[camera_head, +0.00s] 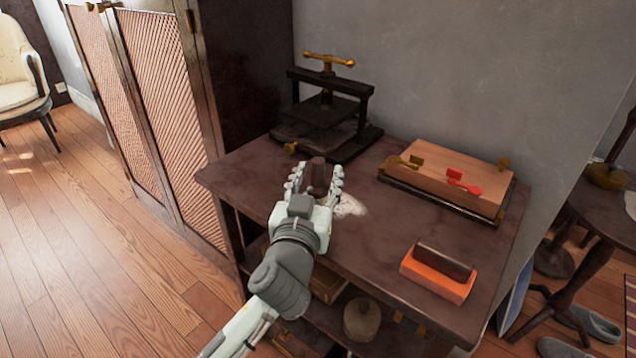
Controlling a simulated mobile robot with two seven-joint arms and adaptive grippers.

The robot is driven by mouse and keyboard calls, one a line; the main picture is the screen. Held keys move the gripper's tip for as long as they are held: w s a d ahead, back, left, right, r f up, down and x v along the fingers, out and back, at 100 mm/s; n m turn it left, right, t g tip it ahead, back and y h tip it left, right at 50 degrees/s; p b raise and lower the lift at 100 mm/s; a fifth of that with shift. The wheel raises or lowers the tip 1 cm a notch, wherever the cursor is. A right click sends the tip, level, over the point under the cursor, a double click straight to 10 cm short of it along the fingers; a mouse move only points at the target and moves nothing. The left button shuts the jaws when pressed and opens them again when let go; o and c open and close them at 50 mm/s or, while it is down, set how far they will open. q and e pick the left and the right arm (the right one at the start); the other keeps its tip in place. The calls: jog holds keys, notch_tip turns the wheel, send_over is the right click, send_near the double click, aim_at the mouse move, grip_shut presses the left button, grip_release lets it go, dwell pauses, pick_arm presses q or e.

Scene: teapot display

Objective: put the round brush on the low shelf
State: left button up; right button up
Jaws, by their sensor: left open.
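My left gripper (315,182) is open above the dark table (240,175), with its fingers on both sides of a dark brown, knob-like piece (317,172). This piece looks like the handle of the round brush; its lower part is hidden by my gripper. I cannot tell whether the fingers touch it. A pale, fuzzy patch (350,206) shows on the tabletop just right of the gripper. The low shelf under the tabletop is partly hidden by my left arm; a round beige object with a knob (362,322) stands there. My right gripper is not in view.
A black press (325,105) with a brass handle stands at the back left. An orange block with a dark top (438,275) is at the front right. A folding screen (150,110) stands left.

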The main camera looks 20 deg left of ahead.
pick_arm(q)
grip_shut()
jog(key=shift+r, duration=0.1)
dwell(0.3)
